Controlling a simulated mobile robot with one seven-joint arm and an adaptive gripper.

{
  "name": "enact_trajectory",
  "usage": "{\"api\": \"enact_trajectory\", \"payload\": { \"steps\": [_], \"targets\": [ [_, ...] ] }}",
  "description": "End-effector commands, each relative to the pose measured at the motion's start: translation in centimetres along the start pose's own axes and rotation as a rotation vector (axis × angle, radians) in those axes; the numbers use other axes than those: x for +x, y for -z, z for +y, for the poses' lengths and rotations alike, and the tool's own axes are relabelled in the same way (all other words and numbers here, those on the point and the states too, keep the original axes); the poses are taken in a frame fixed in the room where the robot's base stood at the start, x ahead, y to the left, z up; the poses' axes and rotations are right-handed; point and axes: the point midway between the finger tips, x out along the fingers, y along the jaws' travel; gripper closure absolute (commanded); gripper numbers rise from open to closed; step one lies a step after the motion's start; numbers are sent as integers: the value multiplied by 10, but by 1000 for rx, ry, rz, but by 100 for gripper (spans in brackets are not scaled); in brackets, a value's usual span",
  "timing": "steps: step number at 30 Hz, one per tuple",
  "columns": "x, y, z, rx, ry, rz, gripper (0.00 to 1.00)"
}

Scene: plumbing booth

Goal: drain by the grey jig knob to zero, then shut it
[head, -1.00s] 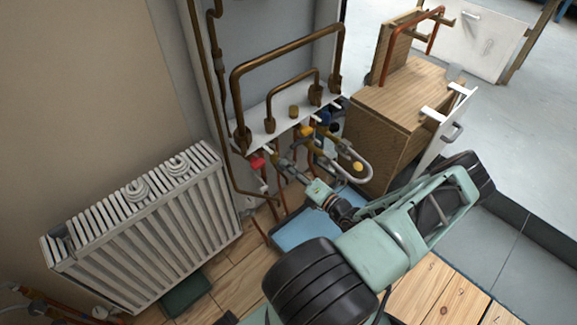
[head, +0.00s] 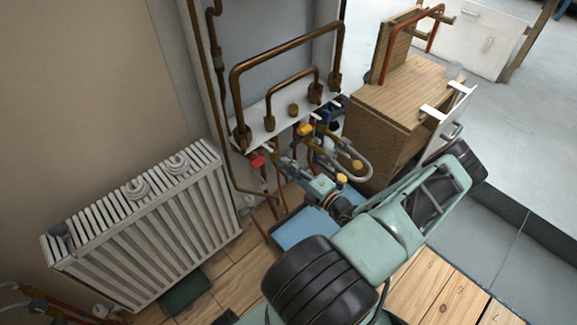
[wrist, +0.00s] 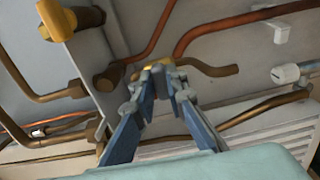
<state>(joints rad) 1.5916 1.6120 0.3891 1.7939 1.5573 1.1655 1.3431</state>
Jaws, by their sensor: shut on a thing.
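My gripper (head: 285,161) reaches in under the white manifold shelf (head: 272,126), right of the red valve handle (head: 257,161). In the wrist view my gripper (wrist: 159,70) has its fingers brought together at the tips around a small grey piece (wrist: 157,64), which I take for the grey jig knob. The fingertips hide most of it, and its turn position cannot be told. A bit of yellow shows just beside the tips. No gauge can be read in either view.
Copper pipes rise above the shelf. A white radiator (head: 140,225) stands left, a wooden cabinet (head: 385,130) right. A blue mat (head: 302,230) lies below.

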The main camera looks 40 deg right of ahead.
Motion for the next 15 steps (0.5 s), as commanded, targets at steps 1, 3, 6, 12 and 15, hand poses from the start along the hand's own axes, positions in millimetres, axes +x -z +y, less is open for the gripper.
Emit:
{"api": "enact_trajectory", "payload": {
  "steps": [1,3,6,12,15],
  "targets": [
    [2,0,2,2,-4,0,100],
    [2,0,2,2,-4,-1,100],
    [2,0,2,2,-4,-1,100],
    [2,0,2,2,-4,-1,76],
    [2,0,2,1,-4,-1,70]
  ]
}}
